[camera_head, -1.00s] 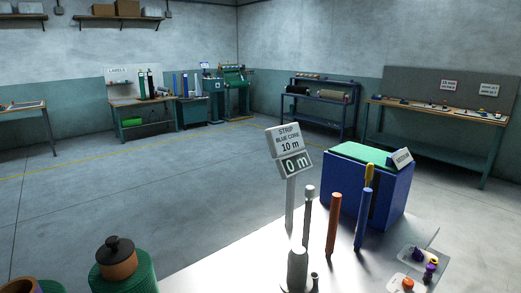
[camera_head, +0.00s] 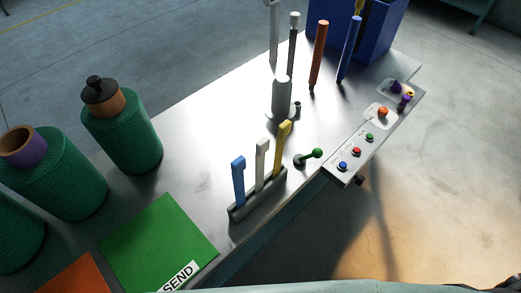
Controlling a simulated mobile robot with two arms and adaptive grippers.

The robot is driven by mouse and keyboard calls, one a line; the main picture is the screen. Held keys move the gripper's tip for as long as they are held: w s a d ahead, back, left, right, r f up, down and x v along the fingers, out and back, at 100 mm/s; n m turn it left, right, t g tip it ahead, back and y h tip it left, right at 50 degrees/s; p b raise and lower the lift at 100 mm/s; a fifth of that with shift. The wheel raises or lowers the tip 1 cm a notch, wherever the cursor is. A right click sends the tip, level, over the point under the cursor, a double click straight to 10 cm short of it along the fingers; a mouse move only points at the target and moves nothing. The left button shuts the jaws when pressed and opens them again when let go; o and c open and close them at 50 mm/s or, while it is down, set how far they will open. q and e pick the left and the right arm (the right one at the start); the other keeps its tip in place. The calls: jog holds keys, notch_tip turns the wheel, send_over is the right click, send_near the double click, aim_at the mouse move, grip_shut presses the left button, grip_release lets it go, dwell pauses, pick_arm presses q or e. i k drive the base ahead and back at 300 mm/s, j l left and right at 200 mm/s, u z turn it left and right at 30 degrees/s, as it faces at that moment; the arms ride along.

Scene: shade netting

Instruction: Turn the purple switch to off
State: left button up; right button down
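A control panel (camera_head: 328,172) runs along the right front edge of the metal table. At its far end, on a pale plate, are a dark purple knob (camera_head: 397,86) and a second small purple part (camera_head: 405,101), with a small yellow-orange part (camera_head: 410,93) beside them. They are too small for me to tell which is the purple switch or which way it is set. Neither of my grippers shows in the head view.
Nearer on the panel are an orange knob (camera_head: 382,112) and green, red and blue buttons (camera_head: 356,151). A green-knobbed lever (camera_head: 316,153) and a rack with coloured upright handles (camera_head: 240,210) stand left of it. Green spools (camera_head: 125,140) fill the left. Floor right of the panel is clear.

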aim_at(396, 88)
jog(key=i+l+u, duration=0.1)
jog(key=l, duration=0.5)
jog(key=i+l+u, duration=0.1)
jog(key=l, duration=0.45)
jog(key=i+l+u, duration=0.1)
jog(key=i+l, duration=0.15)
jog(key=l, duration=0.35)
jog(key=i+l+u, duration=0.1)
jog(key=l, duration=0.55)
jog(key=i+l+u, duration=0.1)
jog(key=l, duration=0.5)
